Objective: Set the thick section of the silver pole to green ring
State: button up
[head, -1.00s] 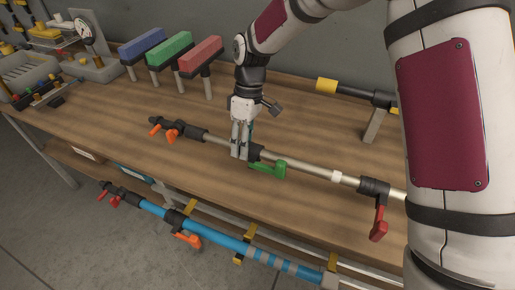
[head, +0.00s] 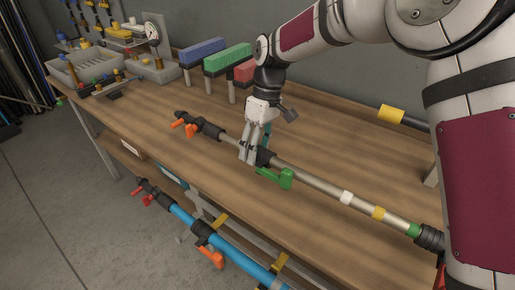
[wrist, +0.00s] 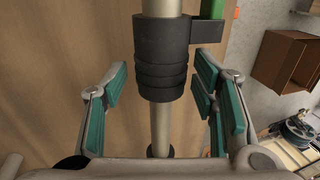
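The silver pole (head: 315,182) lies lengthwise on the bench. Its thick section, between the green-lever collar (head: 265,158) and the black collar (head: 430,238) at right, carries a white ring (head: 346,197), a yellow ring (head: 378,213) and a green ring (head: 413,230). The green ring shows at the black collar's edge. My gripper (head: 249,155) is down at the green-lever collar. In the wrist view, its teal pads stand on both sides of that collar (wrist: 161,60), with a visible gap at left, so it looks open. The right collar's red lever is mostly hidden by my arm.
A blue pole (head: 235,248) lies below the bench's front edge. Blue, green and red blocks (head: 243,72) stand on posts behind my gripper. A yellow-ended pole (head: 391,114) is at the back right. The bench front-left is clear.

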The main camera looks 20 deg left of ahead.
jog(key=v, duration=1.2)
